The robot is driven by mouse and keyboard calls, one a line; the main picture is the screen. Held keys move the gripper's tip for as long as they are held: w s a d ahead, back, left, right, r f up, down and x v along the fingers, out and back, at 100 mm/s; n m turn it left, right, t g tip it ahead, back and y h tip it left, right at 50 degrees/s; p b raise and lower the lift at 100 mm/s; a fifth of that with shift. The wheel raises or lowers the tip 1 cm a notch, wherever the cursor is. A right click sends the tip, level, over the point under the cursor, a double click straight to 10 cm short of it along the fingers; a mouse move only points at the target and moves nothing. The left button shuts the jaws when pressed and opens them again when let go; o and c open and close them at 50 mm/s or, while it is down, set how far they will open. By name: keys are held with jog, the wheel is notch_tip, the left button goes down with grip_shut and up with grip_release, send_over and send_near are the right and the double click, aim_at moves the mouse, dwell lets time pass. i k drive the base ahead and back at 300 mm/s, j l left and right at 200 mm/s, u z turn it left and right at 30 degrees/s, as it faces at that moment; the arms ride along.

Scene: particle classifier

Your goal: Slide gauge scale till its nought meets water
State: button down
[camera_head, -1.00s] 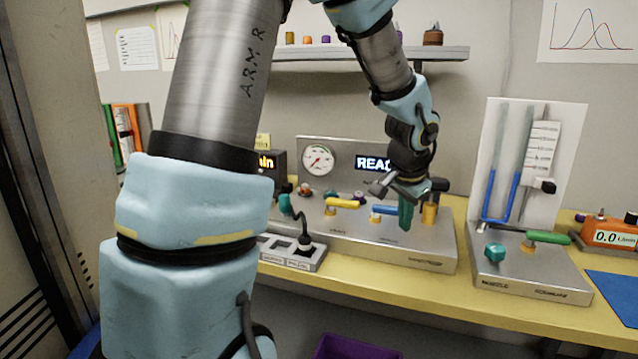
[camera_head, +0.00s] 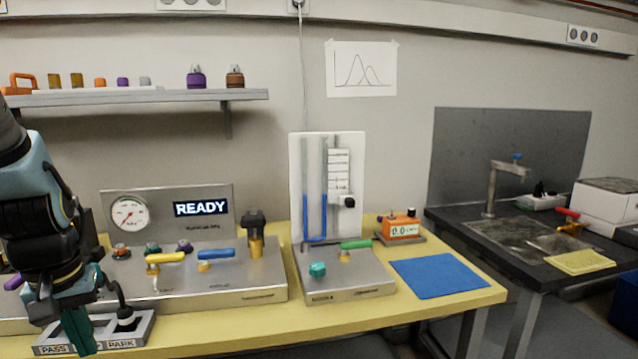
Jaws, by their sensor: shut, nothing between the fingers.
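The gauge is a white upright board (camera_head: 352,222) with a glass U-tube holding blue water (camera_head: 323,222). The water stands at about the same height in both legs. A white scale (camera_head: 339,170) with dark marks is beside the right leg, with a black knob (camera_head: 348,202) at its lower right. The scale's nought is too small to read. My gripper (camera_head: 78,330) is at the lower left, well left of the gauge, over the front of the bench. Its teal fingers point down, shut and empty.
Left of the gauge is a steel panel (camera_head: 240,285) with yellow and blue levers and a READY display (camera_head: 201,208). The gauge base has a teal knob (camera_head: 317,270) and green lever (camera_head: 356,244). An orange meter (camera_head: 399,228) and blue mat (camera_head: 438,277) are to the right.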

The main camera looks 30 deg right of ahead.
aim_at(338, 158)
jog(key=z, duration=1.15)
jog(key=l+u, duration=0.45)
jog(key=k+l+u, duration=0.15)
jog(key=u, duration=0.25)
jog(key=k+l+u, duration=0.2)
jog(key=l+u, duration=0.25)
